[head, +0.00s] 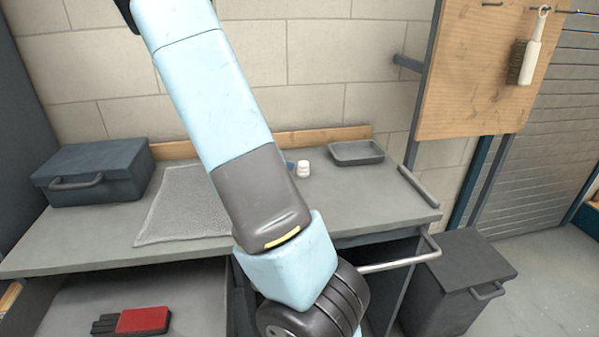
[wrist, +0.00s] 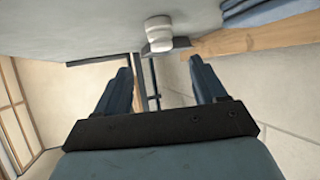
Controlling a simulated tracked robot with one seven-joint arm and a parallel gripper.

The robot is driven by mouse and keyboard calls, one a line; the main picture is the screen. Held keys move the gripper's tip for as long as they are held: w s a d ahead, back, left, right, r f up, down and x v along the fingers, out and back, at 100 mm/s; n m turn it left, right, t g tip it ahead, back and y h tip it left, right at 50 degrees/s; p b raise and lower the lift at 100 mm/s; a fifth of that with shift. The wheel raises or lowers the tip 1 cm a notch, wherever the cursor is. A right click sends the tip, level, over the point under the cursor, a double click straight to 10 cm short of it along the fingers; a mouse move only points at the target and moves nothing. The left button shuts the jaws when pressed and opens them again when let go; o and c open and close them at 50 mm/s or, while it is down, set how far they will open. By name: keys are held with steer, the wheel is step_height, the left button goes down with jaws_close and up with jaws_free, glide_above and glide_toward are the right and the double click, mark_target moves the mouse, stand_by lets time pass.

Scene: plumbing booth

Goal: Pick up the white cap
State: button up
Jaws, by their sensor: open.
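The white cap (head: 303,168) stands on the grey workbench, just right of my arm in the head view. It looks like a small stepped cylinder. In the wrist view the cap (wrist: 158,35) appears near the top centre against the bench surface, beyond my fingertips and between their lines. My gripper (wrist: 160,67) is open, with nothing between its fingers and a clear gap to the cap. In the head view my gripper is hidden behind my arm.
A shallow grey tray (head: 357,153) stands right of the cap. A blue item (head: 290,167), partly hidden by my arm, lies left of it. A grey mat (head: 180,205) and a dark toolbox (head: 95,172) are farther left. A wooden strip (head: 325,135) runs along the bench back.

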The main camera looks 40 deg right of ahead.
mark_target(301, 163)
steer(key=x, duration=1)
steer(key=shift+w+d+r, duration=0.1)
steer(key=shift+w+d, duration=0.1)
steer(key=shift+d, duration=0.1)
steer(key=c, duration=1.1)
